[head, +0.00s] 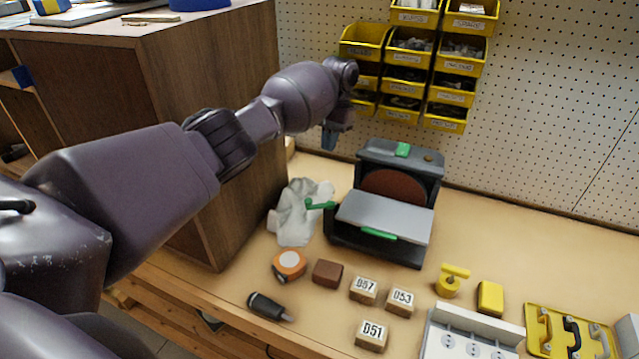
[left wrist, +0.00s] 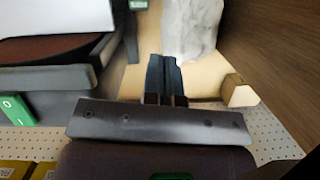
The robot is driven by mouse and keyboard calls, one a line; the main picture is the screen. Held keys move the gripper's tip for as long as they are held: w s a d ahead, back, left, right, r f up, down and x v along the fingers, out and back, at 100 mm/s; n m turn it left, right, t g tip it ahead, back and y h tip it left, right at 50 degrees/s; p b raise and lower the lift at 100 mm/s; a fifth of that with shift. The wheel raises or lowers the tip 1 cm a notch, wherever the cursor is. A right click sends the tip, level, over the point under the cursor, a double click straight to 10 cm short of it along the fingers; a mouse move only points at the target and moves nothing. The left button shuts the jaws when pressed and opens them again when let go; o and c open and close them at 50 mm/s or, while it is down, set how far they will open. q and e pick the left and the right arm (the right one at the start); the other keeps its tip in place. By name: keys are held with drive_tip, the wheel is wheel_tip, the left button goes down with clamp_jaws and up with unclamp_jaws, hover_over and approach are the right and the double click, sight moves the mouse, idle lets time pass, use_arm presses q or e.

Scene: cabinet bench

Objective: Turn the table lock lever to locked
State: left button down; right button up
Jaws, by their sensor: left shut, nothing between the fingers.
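The bench sander (head: 428,195) stands on the bench with a grey table (head: 385,216) in front of its reddish disc. A green lever (head: 320,205) sticks out to the left from the table's left side. A green bit at the top of the left wrist view (left wrist: 137,4) may be this lever; I cannot tell. My left gripper (head: 329,138) is behind and left of the sander, above the bench, pointing down and apart from the lever. Its fingers (left wrist: 166,80) are shut and empty. My right gripper is not in view.
A white cloth (head: 293,225) lies beside the lever, near the wooden cabinet (head: 215,130). Yellow bins (head: 407,80) hang behind. A tape measure (head: 289,264), labelled blocks (head: 364,289) and a dark-handled tool (head: 268,305) lie in front.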

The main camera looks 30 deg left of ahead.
use_arm(q)
drive_tip(key=s+f+p, duration=0.2)
drive_tip(key=s+f, duration=0.4)
drive_tip(key=f, duration=0.4)
drive_tip(key=shift+s+a+f, duration=0.15)
drive_tip(key=shift+s+a, duration=0.1)
drive_tip(key=shift+a, duration=0.1)
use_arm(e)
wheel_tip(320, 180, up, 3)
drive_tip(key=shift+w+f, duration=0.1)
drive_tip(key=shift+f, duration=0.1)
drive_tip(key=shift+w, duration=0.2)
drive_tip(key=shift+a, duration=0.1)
